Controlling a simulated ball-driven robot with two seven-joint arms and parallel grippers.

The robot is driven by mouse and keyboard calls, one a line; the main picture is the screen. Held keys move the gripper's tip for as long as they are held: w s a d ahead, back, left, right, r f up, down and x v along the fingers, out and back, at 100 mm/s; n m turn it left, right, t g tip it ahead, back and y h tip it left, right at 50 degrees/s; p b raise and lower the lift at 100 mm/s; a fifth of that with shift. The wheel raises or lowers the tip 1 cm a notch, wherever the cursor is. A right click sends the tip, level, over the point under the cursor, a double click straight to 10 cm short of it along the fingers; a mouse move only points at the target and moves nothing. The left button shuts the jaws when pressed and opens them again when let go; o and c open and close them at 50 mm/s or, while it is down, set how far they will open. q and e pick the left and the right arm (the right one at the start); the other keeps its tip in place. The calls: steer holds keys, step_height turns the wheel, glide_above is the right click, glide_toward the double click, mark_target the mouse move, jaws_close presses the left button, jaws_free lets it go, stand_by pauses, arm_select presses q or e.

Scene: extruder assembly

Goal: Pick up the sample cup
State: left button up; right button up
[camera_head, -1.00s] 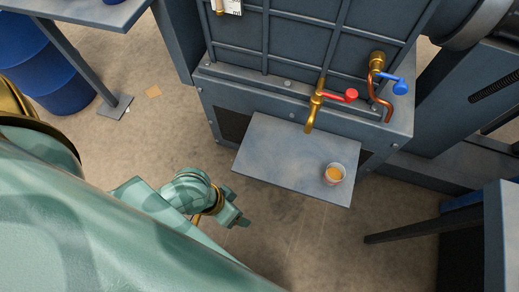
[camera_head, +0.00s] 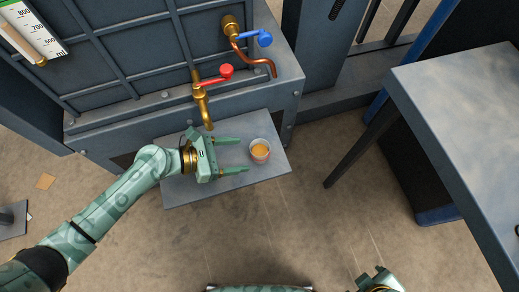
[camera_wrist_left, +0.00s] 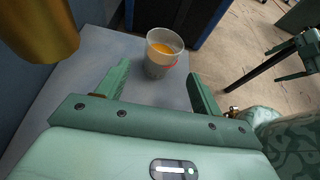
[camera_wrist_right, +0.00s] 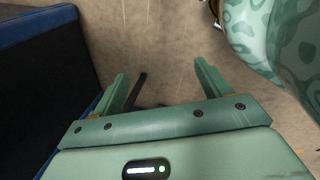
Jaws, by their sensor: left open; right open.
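The sample cup (camera_head: 260,151) is a small clear cup with orange liquid, standing upright on the grey metal shelf (camera_head: 185,195) near its right end. It also shows in the left wrist view (camera_wrist_left: 161,56), just beyond the fingertips. My left gripper (camera_head: 239,155) is open over the shelf, its two fingers pointing right at the cup, with the cup just past the fingertips and in line with the gap. My right gripper (camera_wrist_right: 160,82) is open and empty, low over the floor; part of it shows at the bottom of the head view.
A brass tap with a red handle (camera_head: 226,71) hangs over the shelf just behind my left gripper. A copper pipe with a blue-handled valve (camera_head: 264,38) is farther right. A grey table (camera_head: 465,110) stands at the right, with open floor between.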

mark_target(259, 154)
arm_select(q)
steer(key=x, duration=0.3)
steer(key=shift+b, duration=0.35)
steer(key=b+x, duration=0.1)
steer(key=x, duration=0.1)
steer(key=b+x, duration=0.2)
steer(key=shift+d+f, duration=0.15)
steer(key=shift+f, duration=0.25)
steer(key=shift+w+d, duration=0.15)
steer(key=shift+d, duration=0.15)
steer(key=shift+r, duration=0.1)
steer(key=c, duration=1.1)
arm_select(e)
steer(key=w+a+r+m+t+y, duration=0.1)
steer(key=w+a+r+t+y, duration=0.1)
steer(key=w+a, duration=0.3)
steer(key=shift+w+r+t, duration=0.2)
steer(key=shift+w+t, duration=0.15)
steer(key=shift+t, duration=0.05)
